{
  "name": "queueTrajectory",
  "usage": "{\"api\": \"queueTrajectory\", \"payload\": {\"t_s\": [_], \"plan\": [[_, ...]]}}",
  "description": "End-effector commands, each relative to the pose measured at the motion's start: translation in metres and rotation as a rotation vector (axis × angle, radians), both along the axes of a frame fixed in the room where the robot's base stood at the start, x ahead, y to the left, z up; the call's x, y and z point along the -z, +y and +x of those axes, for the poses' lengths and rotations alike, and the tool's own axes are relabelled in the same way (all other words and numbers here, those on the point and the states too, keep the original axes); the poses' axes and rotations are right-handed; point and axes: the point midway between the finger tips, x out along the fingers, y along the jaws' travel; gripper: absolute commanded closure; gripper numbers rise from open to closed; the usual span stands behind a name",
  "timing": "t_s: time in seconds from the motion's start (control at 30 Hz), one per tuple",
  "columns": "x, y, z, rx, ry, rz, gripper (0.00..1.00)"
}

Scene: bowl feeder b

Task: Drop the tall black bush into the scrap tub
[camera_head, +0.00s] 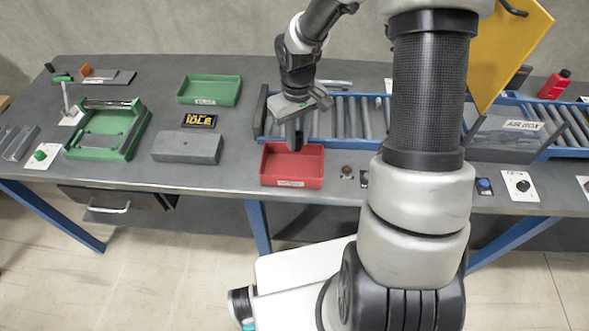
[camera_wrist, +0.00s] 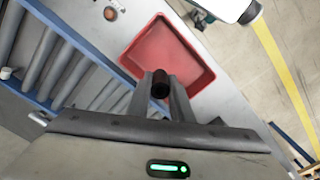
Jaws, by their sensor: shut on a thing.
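My gripper (camera_head: 296,143) points down over the red tub (camera_head: 271,170) at the front middle of the bench. In the wrist view, my gripper (camera_wrist: 160,92) is shut on the black bush (camera_wrist: 160,84), a small dark cylinder between the fingertips. The red tub (camera_wrist: 150,35) lies beyond and below it in that view, with the bush in front of its near part. The visible tub floor looks empty. The label on the tub's front is too small to read surely.
A roller conveyor (camera_head: 352,115) with blue rails runs behind the tub. A grey block (camera_head: 187,147) and a green tray (camera_head: 209,90) stand to the left, with a green fixture (camera_head: 107,131) farther left. A red button (camera_head: 346,170) sits just right of the tub.

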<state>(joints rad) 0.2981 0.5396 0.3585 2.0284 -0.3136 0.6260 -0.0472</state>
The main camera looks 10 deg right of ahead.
Motion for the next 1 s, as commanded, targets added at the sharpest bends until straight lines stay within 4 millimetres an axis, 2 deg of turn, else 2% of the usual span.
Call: {"api": "queueTrajectory", "payload": {"t_s": [0.2, 0.23, 0.37, 0.73, 0.87, 1.0], "plan": [[0.0, 0.0, 0.0, 0.0, 0.0, 0.0, 1.0], [0.0, 0.0, 0.0, 0.001, 0.0, 0.0, 0.79], [0.0, 0.0, 0.0, 0.001, 0.0, 0.0, 0.59], [-0.006, 0.0, 0.0, 0.002, -0.001, -0.001, 0.59], [-0.025, 0.0, 0.001, 0.002, -0.004, -0.001, 0.59], [-0.058, -0.001, 0.001, 0.003, -0.006, -0.001, 0.59]]}}
